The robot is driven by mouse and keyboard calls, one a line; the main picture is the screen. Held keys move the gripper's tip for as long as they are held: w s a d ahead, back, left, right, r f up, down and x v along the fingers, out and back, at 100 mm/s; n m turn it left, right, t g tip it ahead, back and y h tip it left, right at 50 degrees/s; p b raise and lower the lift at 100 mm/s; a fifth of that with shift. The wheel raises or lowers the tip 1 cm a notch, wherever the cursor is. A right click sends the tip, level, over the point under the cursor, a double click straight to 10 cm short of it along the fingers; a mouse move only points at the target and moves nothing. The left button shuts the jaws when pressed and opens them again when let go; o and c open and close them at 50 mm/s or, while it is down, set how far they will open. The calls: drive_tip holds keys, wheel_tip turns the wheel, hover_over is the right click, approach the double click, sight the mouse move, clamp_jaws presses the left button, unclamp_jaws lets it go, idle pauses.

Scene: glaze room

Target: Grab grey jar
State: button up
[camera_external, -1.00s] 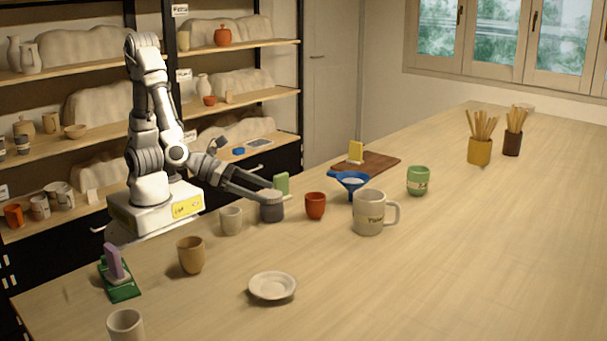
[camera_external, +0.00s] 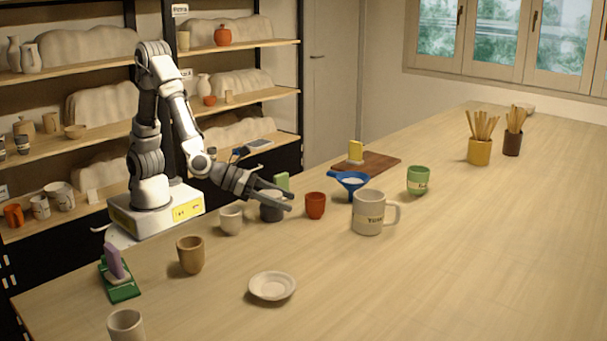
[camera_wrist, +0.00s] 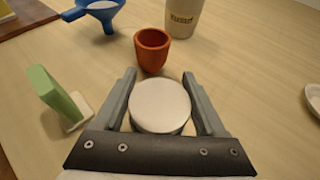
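The grey jar (camera_external: 270,212) stands upright on the long wooden table. In the wrist view its round pale top (camera_wrist: 160,105) lies between the two fingers, with its side mostly hidden below. My gripper (camera_wrist: 160,75) is open and straddles the jar, with narrow gaps showing beside the pale top. In the external view my gripper (camera_external: 286,201) is low over the jar and its fingers cover the upper part.
A red cup (camera_wrist: 152,50) stands just beyond the fingertips. A green block on a pale base (camera_wrist: 57,95) is close on the left. A whitish cup (camera_external: 231,220), a blue funnel (camera_external: 349,181) and a large mug (camera_external: 369,214) are nearby.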

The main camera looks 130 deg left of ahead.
clamp_jaws()
drive_tip(key=shift+r, duration=0.1)
